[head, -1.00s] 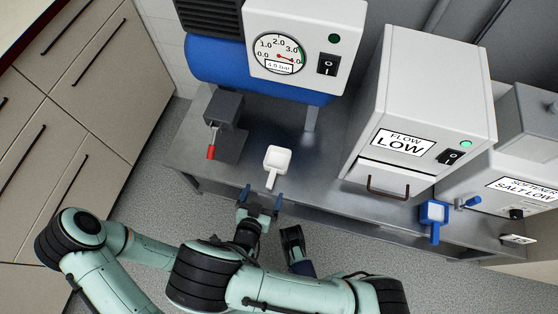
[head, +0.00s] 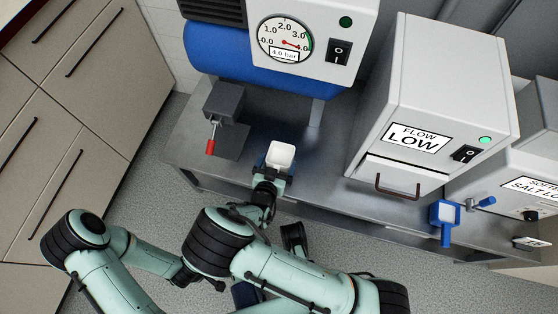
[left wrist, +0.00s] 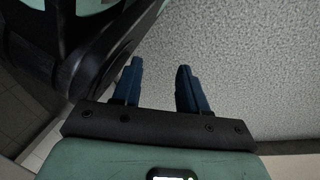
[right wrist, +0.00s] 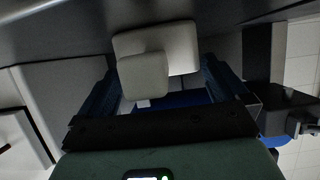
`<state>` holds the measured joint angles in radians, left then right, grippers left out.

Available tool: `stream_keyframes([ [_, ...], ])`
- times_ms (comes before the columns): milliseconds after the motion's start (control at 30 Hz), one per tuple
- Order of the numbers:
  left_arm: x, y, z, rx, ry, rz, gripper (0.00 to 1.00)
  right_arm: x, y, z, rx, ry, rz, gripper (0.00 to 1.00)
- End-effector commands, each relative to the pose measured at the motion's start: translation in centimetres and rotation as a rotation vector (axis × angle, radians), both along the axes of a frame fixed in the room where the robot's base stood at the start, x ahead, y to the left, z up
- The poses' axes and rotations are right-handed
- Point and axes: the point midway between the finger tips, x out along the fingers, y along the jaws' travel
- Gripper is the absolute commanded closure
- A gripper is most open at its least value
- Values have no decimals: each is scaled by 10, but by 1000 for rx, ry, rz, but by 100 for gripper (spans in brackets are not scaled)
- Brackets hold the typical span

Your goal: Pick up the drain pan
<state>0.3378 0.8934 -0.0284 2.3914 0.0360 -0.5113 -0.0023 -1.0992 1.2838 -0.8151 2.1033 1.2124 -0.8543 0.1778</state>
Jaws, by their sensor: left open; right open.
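The drain pan appears to be the small white pan (head: 281,154), on the grey bench below the blue tank. My right gripper (head: 271,171) is at the pan's near side, open. In the right wrist view the white pan (right wrist: 182,42) shows ahead, with its pale handle between the open fingers of the right gripper (right wrist: 158,68). I cannot tell whether they touch it. My left gripper (left wrist: 160,68) is open and empty over the speckled floor in the left wrist view; in the head view it is hard to make out.
A dark valve block with a red lever (head: 210,146) stands left of the pan. The tank's gauge panel (head: 318,40) is behind. Bench between is clear.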

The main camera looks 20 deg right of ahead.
Motion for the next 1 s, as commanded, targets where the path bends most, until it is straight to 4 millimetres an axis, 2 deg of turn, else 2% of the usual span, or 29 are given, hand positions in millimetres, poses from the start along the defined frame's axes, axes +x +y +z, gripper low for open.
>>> stream_keyframes([
  [233,-2,0,-1,-1,8,2,57,2,-2,-1,1,1,0,0],
  [267,-2,0,-1,-1,8,2,57,2,-2,-1,1,1,0,3],
  [300,-2,0,-1,-1,8,2,57,2,-2,-1,1,1,0,16],
  [367,-2,0,-1,0,7,1,57,2,-1,-1,1,1,0,36],
  [400,-2,0,-1,0,7,1,57,2,-1,-1,1,1,0,41],
  [767,0,0,2,0,-2,0,57,2,-1,5,1,-2,1,42],
  [867,6,-1,7,1,-22,-1,57,2,-1,14,2,-3,0,42],
  [1000,23,-3,23,3,-78,-6,57,2,-1,39,4,-4,-1,42],
])
